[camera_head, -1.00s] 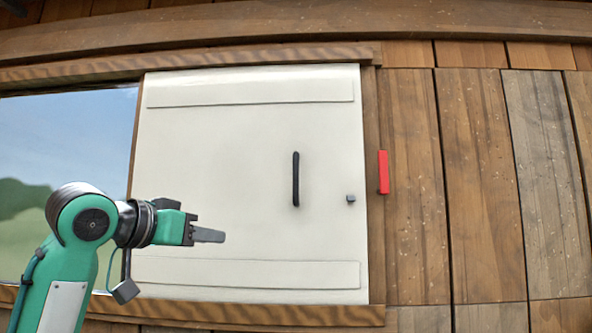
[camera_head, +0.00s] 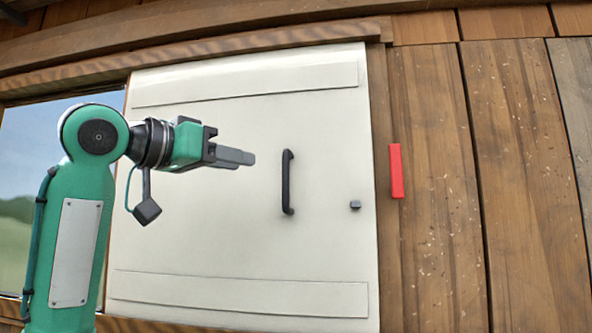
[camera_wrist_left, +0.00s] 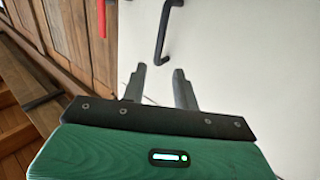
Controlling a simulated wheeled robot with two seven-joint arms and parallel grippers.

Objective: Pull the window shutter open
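The white window shutter (camera_head: 230,235) covers the right part of the window opening in the head view. Its black vertical handle (camera_head: 287,182) is right of the shutter's middle. The handle also shows at the top of the left wrist view (camera_wrist_left: 165,30). My left gripper (camera_head: 250,158) is left of the handle, apart from it, pointing right. In the left wrist view its two fingers (camera_wrist_left: 160,82) are spread with nothing between them, and the handle is beyond their tips. My right gripper is not in view.
A red block (camera_head: 396,171) is on the wooden frame right of the shutter. A small dark knob (camera_head: 355,205) sits on the shutter near its right edge. Wooden plank wall (camera_head: 520,180) fills the right side. Window glass (camera_head: 35,150) shows at left.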

